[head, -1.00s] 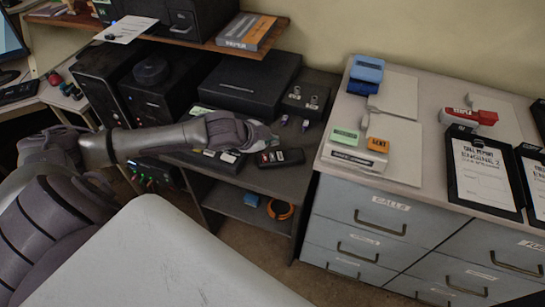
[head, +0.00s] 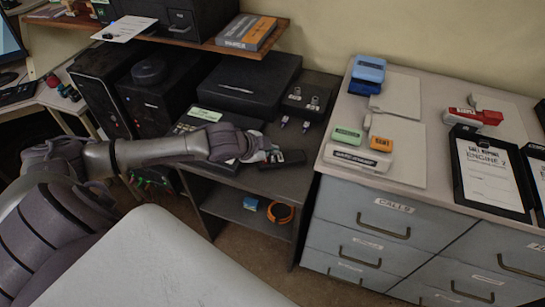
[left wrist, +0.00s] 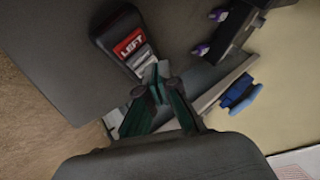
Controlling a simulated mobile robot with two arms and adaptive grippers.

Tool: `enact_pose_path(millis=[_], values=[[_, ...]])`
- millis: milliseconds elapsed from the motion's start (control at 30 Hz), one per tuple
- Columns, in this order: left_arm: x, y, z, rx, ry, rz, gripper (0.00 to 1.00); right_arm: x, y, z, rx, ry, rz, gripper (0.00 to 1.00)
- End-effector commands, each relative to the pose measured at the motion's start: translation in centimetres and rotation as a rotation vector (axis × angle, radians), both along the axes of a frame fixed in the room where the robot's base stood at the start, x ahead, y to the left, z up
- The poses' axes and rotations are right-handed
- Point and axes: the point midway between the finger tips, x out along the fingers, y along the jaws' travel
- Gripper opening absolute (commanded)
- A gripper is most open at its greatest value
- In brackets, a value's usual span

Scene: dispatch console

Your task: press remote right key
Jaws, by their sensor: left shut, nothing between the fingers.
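The remote (head: 293,159) is a dark slim bar lying on the dark side table, near its right front part. In the left wrist view the remote (left wrist: 112,22) shows a red key marked LEFT (left wrist: 129,43) and a grey key (left wrist: 143,62) beside it, whose lettering I cannot read. My left gripper (head: 274,154) is shut and empty, over the remote's left part in the head view, hiding its keys there. In the left wrist view the left gripper's tips (left wrist: 157,80) are at the grey key's end. I cannot tell whether they touch it. My right gripper is not in view.
A black holder (head: 305,103) with purple-tipped plugs stands behind the remote, and a flat black box (head: 250,85) lies further back. The grey drawer cabinet (head: 365,215) rises at the right, bearing stamps and clipboards. An orange ring (head: 280,211) lies on the lower shelf.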

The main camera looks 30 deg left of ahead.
Motion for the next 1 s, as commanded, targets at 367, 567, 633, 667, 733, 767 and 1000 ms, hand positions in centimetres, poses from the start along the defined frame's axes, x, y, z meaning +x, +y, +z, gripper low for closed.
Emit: enact_pose_path(millis=[367, 567, 633, 667, 733, 767, 1000], values=[[0.01, 0.01, 0.01, 0.0, 0.0, 0.0, 0.0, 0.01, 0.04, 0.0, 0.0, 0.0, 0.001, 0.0], [0.01, 0.01, 0.01, 0.0, 0.0, 0.0, 0.0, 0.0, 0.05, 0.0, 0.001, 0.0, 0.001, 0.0], [0.01, 0.01, 0.01, 0.0, 0.0, 0.0, 0.0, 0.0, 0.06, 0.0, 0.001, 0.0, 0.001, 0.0], [0.01, 0.01, 0.01, 0.0, 0.0, 0.0, 0.0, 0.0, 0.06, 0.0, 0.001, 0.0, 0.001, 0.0], [-0.01, 0.01, -0.02, 0.0, 0.0, 0.0, 0.0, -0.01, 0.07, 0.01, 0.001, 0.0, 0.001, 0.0], [0.0, 0.01, -0.06, 0.0, 0.0, 0.0, 0.0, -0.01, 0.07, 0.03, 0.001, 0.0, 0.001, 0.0], [-0.03, 0.03, -0.8, 0.001, 0.001, 0.001, 0.0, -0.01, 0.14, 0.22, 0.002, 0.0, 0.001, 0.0]])
